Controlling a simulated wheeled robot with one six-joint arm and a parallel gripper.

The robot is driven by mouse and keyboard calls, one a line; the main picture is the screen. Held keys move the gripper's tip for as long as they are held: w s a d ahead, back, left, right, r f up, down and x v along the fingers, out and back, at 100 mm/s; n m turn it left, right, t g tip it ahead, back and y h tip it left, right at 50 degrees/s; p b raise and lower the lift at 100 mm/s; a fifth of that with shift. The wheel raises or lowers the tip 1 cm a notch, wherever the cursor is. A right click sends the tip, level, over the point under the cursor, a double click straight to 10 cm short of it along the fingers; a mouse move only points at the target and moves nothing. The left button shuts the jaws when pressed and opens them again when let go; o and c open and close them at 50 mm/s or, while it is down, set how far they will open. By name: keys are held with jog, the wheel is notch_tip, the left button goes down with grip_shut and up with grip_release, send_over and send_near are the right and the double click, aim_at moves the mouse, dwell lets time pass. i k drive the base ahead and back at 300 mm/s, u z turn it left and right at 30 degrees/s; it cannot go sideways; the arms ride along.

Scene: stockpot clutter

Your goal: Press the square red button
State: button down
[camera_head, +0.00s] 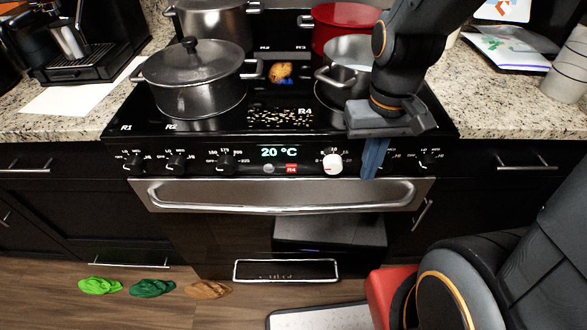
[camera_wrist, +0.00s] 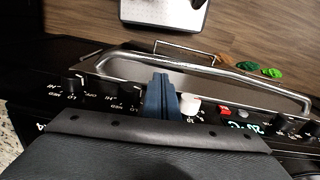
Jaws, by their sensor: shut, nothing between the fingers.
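The square red button (camera_head: 291,169), marked R4, sits on the black front panel of the stove, below the 20 °C display and left of a white knob (camera_head: 333,163). In the wrist view the red button (camera_wrist: 226,112) lies to the right of the white knob. My gripper (camera_head: 373,160) points down in front of the panel, right of the white knob and apart from the button. Its blue fingers (camera_wrist: 161,95) are together and empty. The button is not hidden in either view.
A round grey button (camera_head: 268,169) is just left of the red one. Several black knobs line the panel. The oven handle (camera_head: 275,207) runs below. Pots, including a lidded one (camera_head: 198,80), stand on the cooktop.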

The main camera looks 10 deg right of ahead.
aim_at(291, 168)
jog(key=k, duration=1.2)
jog(key=u, duration=1.45)
